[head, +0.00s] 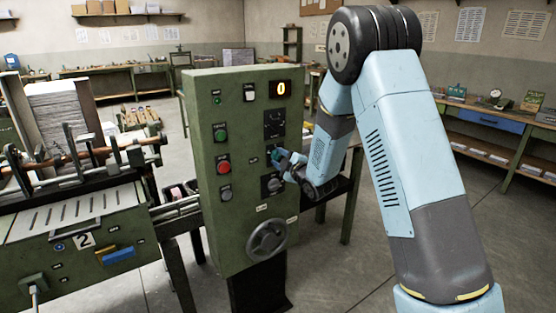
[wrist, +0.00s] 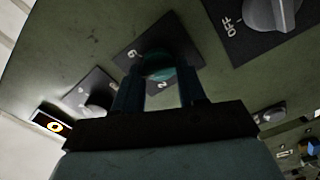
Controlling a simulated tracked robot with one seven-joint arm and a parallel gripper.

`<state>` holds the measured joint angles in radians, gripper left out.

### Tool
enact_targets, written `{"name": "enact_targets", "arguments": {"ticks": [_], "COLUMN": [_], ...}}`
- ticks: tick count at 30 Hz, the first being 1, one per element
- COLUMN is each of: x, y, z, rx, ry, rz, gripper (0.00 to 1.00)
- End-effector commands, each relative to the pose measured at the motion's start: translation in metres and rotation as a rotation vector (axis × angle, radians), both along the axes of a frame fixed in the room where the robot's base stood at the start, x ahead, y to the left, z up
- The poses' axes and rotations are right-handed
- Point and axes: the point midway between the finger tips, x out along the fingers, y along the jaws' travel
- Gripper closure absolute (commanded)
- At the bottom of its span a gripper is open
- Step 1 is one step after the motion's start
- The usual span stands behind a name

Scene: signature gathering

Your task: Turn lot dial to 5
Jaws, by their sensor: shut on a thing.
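A teal dial (wrist: 158,65) on a dark square plate (wrist: 127,50) with white digits shows in the wrist view; a 6 and a 2 can be made out. My gripper (wrist: 161,74) is shut on it, one finger at each side; it also shows in the head view (head: 283,158) at the panel's right side. The dial's pointer and part of its scale are hidden by the fingers. The green control panel (head: 235,200) stands upright, and its display (head: 281,88) reads 0.
A grey dial (head: 272,184) sits just below my gripper, its plate marked OFF in the wrist view. Another dial (head: 274,122) sits above. Green (head: 220,133) and red (head: 223,167) buttons are at left, and a handwheel (head: 267,240) is lower down.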

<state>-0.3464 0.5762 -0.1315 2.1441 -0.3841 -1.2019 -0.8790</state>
Motion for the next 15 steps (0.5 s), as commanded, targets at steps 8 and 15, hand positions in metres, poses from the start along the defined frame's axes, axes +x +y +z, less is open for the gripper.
{"name": "enact_targets", "arguments": {"ticks": [8,15], "x": [-0.0037,-0.0038], "y": [0.0023,0.0025], "z": [-0.0074,-0.0085], "rx": [-0.2,-0.318], "ry": [-0.118,-0.197], "rz": [0.007,0.007], "gripper": [0.9,0.9]}}
